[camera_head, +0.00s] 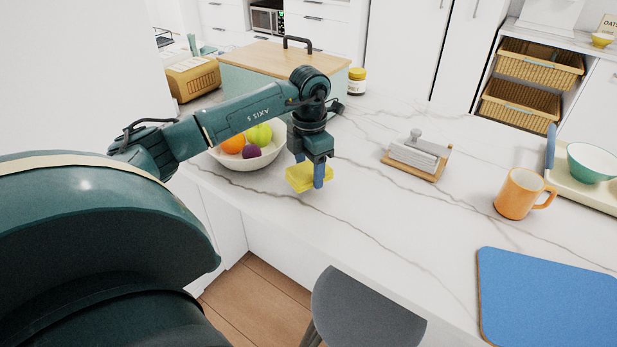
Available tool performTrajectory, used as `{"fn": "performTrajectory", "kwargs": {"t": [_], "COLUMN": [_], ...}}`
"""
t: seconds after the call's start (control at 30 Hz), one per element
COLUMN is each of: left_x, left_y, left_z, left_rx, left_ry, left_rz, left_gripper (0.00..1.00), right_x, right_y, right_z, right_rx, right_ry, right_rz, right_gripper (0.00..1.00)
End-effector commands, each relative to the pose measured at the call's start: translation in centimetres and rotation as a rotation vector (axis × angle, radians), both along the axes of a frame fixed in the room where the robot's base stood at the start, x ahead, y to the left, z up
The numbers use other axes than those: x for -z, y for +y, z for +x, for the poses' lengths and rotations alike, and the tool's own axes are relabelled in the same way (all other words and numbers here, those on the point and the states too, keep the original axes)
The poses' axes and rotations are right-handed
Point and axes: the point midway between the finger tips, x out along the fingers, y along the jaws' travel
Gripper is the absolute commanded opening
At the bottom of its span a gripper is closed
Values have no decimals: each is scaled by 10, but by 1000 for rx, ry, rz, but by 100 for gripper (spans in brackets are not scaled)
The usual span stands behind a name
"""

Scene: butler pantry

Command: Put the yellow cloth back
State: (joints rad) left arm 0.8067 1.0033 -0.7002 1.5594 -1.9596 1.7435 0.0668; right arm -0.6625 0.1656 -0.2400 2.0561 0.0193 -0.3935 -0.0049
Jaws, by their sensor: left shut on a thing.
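The yellow cloth (299,178) is a small flat yellow piece near the front edge of the white marble counter (390,215). My left gripper (318,178) points down and is shut on the cloth; one blue fingertip shows in front of it. I cannot tell whether the cloth touches the counter or hangs a little above it. My left arm reaches in from the left over the fruit bowl. My right gripper is not in view.
A white fruit bowl (232,161) stands just left of the gripper. A napkin holder (416,157), an orange mug (519,194), a blue mat (548,300) and a tray with a green bowl (591,162) lie to the right. A grey chair (365,312) stands in front. The counter's middle is clear.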

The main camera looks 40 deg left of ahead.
Motion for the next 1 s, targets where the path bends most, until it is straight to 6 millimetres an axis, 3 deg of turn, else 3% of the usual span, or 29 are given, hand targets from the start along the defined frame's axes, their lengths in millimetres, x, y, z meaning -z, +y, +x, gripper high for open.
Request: {"fn": "performTrajectory", "kwargs": {"t": [0.27, 0.63, 0.67, 0.9, 1.0], "left_x": [34, 40, 40, 39, 39], "left_y": [0, 0, 0, 0, 0], "left_z": [-1, 0, 0, 0, 0], "left_rx": [0, -1, -1, -1, -1], "left_ry": [2, 0, 0, 0, 0], "left_rz": [0, 1, 1, 1, 1], "left_gripper": [34, 34, 57, 77, 78], "right_x": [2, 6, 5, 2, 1], "right_y": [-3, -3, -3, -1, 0], "right_z": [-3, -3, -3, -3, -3], "right_rx": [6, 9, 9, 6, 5], "right_ry": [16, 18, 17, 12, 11], "right_rz": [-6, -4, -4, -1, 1], "right_gripper": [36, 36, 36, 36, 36]}}
